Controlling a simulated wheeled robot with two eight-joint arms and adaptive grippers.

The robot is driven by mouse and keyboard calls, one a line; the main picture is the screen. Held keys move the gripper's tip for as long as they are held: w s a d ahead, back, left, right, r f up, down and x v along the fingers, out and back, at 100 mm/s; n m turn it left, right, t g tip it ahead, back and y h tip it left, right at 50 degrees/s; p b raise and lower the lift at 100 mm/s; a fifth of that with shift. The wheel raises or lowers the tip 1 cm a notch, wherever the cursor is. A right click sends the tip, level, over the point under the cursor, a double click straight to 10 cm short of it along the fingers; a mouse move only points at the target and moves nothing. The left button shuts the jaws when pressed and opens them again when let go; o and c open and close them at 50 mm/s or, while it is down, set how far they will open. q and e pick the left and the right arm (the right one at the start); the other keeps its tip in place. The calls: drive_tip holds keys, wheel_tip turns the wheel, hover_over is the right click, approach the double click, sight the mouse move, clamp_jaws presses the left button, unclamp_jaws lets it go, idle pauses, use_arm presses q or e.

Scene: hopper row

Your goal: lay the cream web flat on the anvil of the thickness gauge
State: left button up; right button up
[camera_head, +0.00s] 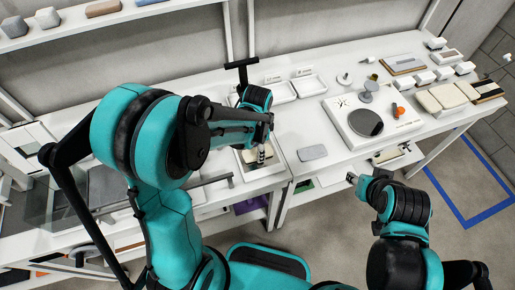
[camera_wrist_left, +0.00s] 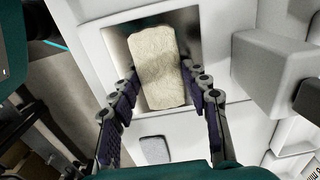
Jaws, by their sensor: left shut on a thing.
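The cream web (camera_wrist_left: 155,60) is a pale rounded rectangle over a recessed, white-rimmed opening in the left wrist view. My left gripper (camera_wrist_left: 166,82) is shut on it, with one finger along each long side. In the head view the left gripper (camera_head: 262,152) points down over the opening, and the cream web (camera_head: 247,156) shows partly behind it. A white plate with a round dark disc (camera_head: 365,122), which looks like the thickness gauge, stands on the bench to the right, clear of the web. My right gripper (camera_head: 356,180) is in front of the bench; its fingers are too small to read.
A grey rounded pad (camera_head: 313,152) lies on the bench between the opening and the disc plate. White trays (camera_head: 308,86) stand behind. An orange knob (camera_head: 398,111) and cream blocks (camera_head: 441,97) are at the right. A dark T-shaped bar (camera_head: 241,64) rises behind the left gripper.

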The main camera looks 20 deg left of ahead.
use_arm(q)
drive_tip(key=shift+f, duration=0.15)
drive_tip(key=o, duration=1.2)
wheel_tip(320, 180, up, 8)
drive_tip(key=shift+f, duration=0.2)
drive_tip(key=shift+s+a+r+n, duration=0.2)
drive_tip(key=shift+s+r+n, duration=0.05)
drive_tip(key=shift+s+n, duration=0.15)
drive_tip(key=s+a+n+t+b, duration=0.1)
drive_tip(key=s+n+t, duration=0.1)
drive_tip(key=s+n, duration=0.1)
drive_tip(key=s+a+r+n+t+b, duration=0.1)
drive_tip(key=s+a+n+t+b, duration=0.1)
drive_tip(key=s+n, duration=0.1)
drive_tip(key=s+a+n+t+b, duration=0.1)
drive_tip(key=s+n+t, duration=0.2)
drive_tip(key=n, duration=0.1)
drive_tip(key=shift+s+a+r+b, duration=0.15)
drive_tip(key=shift+s+r+b, duration=0.1)
drive_tip(key=shift+b, duration=0.15)
